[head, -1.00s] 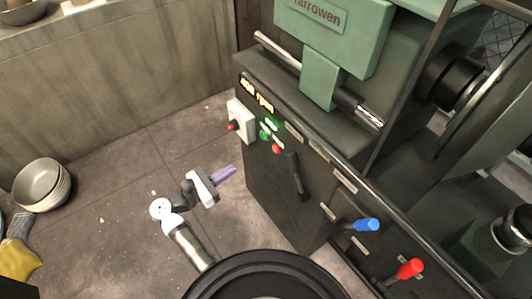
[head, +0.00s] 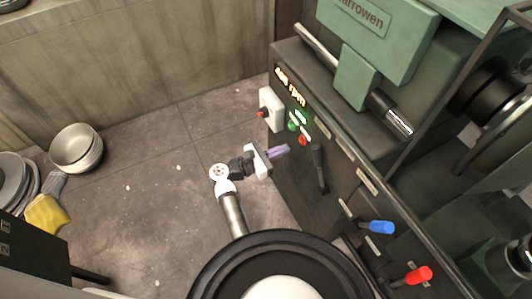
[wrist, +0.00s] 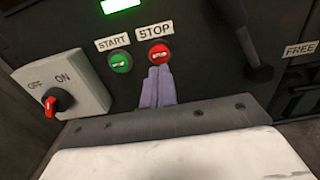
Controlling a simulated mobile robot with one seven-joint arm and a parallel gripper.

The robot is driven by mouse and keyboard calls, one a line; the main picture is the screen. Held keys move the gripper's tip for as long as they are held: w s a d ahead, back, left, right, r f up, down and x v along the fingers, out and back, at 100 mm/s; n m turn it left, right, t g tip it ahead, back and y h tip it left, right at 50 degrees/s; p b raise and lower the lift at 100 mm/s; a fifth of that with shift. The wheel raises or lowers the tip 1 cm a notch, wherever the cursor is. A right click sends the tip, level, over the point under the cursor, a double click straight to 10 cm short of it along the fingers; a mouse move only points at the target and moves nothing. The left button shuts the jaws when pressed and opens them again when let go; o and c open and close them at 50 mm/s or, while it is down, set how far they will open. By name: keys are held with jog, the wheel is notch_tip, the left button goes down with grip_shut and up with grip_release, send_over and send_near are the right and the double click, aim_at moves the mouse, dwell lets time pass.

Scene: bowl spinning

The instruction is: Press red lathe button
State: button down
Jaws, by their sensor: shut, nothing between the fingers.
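The red STOP button (head: 303,140) is on the dark front panel of the green lathe (head: 360,75). In the wrist view the red button (wrist: 159,53) sits under a STOP label, just beyond my fingertips. My gripper (head: 283,151) is shut and empty, its purple fingers pointing at the panel, a little left of and below the button in the head view. In the wrist view the fingertips (wrist: 157,70) overlap the button's lower edge; I cannot tell whether they touch it. The green START button (wrist: 120,61) is just left of the red one.
A grey OFF/ON switch box (wrist: 62,90) with a red knob juts out left of the buttons. A black lever (head: 318,168) hangs to their right. Blue (head: 381,227) and red (head: 418,275) handles stick out lower right.

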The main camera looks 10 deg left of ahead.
aim_at(301, 142)
jog(key=p+x, duration=0.1)
jog(key=x, duration=0.2)
jog(key=shift+w+d+r, duration=0.1)
jog(key=shift+w+d, duration=0.1)
jog(key=shift+d, duration=0.15)
jog(key=shift+w+d, duration=0.2)
jog(key=shift+d, duration=0.1)
